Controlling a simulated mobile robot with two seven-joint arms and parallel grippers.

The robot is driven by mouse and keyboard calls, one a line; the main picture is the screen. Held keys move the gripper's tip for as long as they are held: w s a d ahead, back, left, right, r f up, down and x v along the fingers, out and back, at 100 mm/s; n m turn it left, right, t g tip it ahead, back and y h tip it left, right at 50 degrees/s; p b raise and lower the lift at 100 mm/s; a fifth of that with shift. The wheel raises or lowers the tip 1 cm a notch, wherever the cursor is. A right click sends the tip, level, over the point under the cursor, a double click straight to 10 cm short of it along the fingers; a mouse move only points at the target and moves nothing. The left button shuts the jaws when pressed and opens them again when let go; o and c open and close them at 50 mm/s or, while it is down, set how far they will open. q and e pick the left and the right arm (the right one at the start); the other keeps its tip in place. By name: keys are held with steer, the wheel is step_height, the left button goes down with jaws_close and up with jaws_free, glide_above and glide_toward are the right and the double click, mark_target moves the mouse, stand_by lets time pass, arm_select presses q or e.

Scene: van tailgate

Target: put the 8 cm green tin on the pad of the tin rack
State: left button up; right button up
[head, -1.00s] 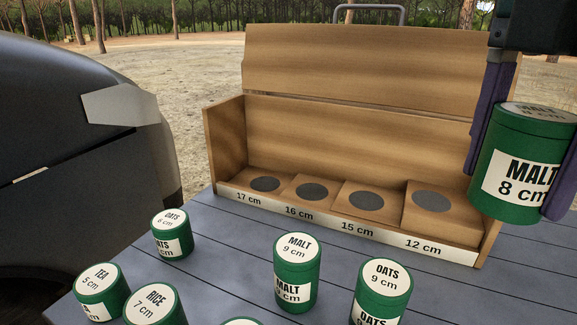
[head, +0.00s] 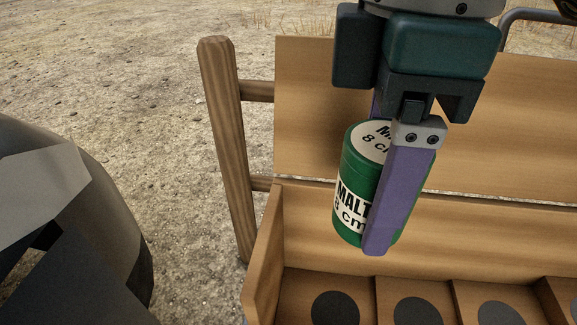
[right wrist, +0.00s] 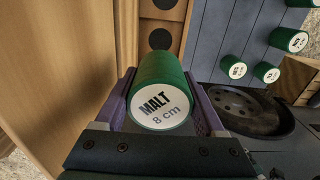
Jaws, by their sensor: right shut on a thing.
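The green tin (head: 355,185) is marked MALT 8 cm. My right gripper (head: 378,240) is shut on it, with a purple finger along its side. The tin is roughly upright, in the air over the left part of the wooden tin rack (head: 263,250). In the right wrist view the tin (right wrist: 160,95) shows its labelled lid between the fingers. Dark round pads lie in the rack's compartments: the leftmost pad (head: 335,307), a second pad (head: 418,311) and a third pad (head: 500,314). All three pads are bare. My left gripper is out of view.
The rack's left side wall and its tall back panel (head: 320,100) stand close to the tin. A wooden post (head: 225,150) rises behind the rack. Other green tins (right wrist: 267,72) stand on the blue-grey slats (right wrist: 215,35).

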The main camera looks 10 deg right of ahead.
step_height(320, 180, down, 15)
steer(key=b, duration=0.4)
steer(key=shift+s, duration=0.1)
step_height(320, 180, down, 5)
steer(key=shift+a+f+b, duration=0.1)
steer(key=shift+b, duration=0.65)
steer(key=o, duration=1.5)
